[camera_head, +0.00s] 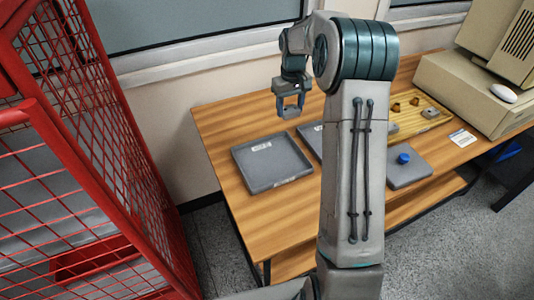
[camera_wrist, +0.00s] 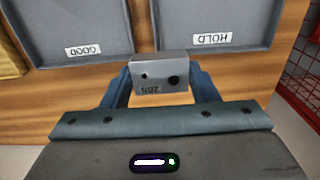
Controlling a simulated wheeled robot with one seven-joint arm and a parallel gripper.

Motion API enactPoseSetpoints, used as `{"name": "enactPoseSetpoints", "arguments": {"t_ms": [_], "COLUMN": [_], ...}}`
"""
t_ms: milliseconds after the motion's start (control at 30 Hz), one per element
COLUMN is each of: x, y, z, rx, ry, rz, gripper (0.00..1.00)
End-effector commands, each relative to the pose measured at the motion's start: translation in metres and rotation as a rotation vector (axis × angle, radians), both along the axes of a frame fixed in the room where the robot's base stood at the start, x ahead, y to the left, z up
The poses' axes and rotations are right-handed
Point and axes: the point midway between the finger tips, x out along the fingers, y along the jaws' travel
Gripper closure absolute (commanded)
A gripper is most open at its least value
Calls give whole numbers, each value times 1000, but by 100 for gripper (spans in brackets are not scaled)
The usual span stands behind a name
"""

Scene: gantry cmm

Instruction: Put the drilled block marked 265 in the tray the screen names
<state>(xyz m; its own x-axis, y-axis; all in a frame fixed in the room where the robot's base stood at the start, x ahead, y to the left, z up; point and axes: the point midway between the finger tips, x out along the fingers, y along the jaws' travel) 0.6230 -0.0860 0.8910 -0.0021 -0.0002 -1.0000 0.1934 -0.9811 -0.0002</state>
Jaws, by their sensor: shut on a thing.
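My gripper (camera_head: 290,103) is shut on a small grey drilled block (camera_wrist: 160,72), held above the table near its back-left part. The block shows two dark holes and a small, upside-down marking that looks like 265; it also shows in the head view (camera_head: 289,113). In the wrist view, the grey tray labelled GOOD (camera_wrist: 83,50) is at the left and the grey tray labelled HOLD (camera_wrist: 212,39) at the right. The visible parts of both are empty. In the head view, the left tray (camera_head: 272,163) is empty; the middle tray (camera_head: 309,136) is mostly hidden by my arm. No screen text is visible.
A yellow tray (camera_head: 437,122) with several small parts stands at the right. A grey plate (camera_head: 410,177) bears a blue round piece (camera_head: 404,158). A beige computer (camera_head: 470,85) stands at the far right. Red mesh fencing (camera_head: 100,130) rises at the left.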

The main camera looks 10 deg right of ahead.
Motion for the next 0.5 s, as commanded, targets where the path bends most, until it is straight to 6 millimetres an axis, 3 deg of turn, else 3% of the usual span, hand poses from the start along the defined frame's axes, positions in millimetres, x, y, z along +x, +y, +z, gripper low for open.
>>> {"name": "enactPoseSetpoints", "arguments": {"t_ms": [167,500], "x": [-13,-64], "y": [13,62], "z": [-11,-52], "rx": [1,0], "ry": [2,3], "rz": [7,7], "gripper": [71,71]}}
